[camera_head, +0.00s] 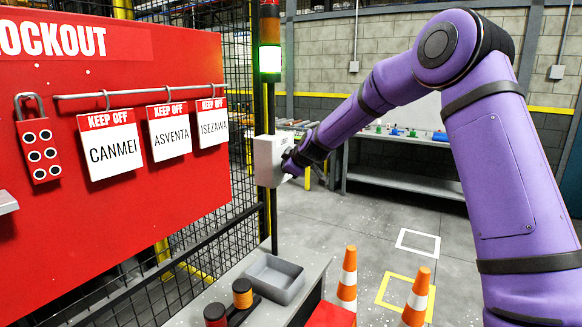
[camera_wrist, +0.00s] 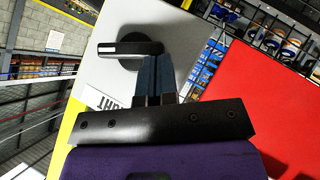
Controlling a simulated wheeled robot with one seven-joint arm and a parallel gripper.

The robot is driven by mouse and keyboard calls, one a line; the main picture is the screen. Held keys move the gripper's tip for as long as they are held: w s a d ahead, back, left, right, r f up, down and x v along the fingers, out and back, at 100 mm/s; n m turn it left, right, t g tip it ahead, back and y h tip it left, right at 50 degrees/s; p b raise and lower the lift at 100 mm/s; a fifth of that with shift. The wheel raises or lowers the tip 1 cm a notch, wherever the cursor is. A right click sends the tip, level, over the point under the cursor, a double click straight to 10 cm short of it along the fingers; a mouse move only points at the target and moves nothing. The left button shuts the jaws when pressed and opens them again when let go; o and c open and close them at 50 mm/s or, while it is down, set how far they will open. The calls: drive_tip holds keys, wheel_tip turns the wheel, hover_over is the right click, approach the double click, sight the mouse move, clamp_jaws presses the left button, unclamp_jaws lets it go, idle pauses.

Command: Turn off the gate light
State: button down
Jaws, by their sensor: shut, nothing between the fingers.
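The gate light is a stack light on a pole; its green section (camera_head: 270,59) is lit, with orange and red sections above. A pale switch box (camera_head: 268,160) is mounted on the pole below it. In the wrist view the box face (camera_wrist: 105,25) carries a black rotary knob (camera_wrist: 128,48) with a white bar lying roughly across the picture. My gripper (camera_wrist: 156,60) is shut and empty, its fingertips at the knob's right end. I cannot tell whether they touch it. In the head view my gripper's tips are hard to make out beside the box.
A red lockout board (camera_head: 130,185) with a padlock (camera_head: 38,140) and several KEEP OFF tags fills the left. Below are a grey tray (camera_head: 275,278) on a bench and two orange cones (camera_head: 348,278). A mesh fence stands behind the board. Floor at centre right is open.

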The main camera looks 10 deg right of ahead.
drive_tip(key=f+n+t+h, duration=0.1)
drive_tip(key=t, duration=0.1)
drive_tip(key=f+n+t+h, duration=0.1)
drive_tip(key=n+t, duration=0.1)
drive_tip(key=f+n+t+h, duration=0.1)
drive_tip(key=f+n+t, duration=0.1)
drive_tip(key=t, duration=0.1)
drive_tip(key=shift+w+d, duration=0.4)
drive_tip(key=shift+f, duration=0.15)
idle(0.4)
idle(0.4)
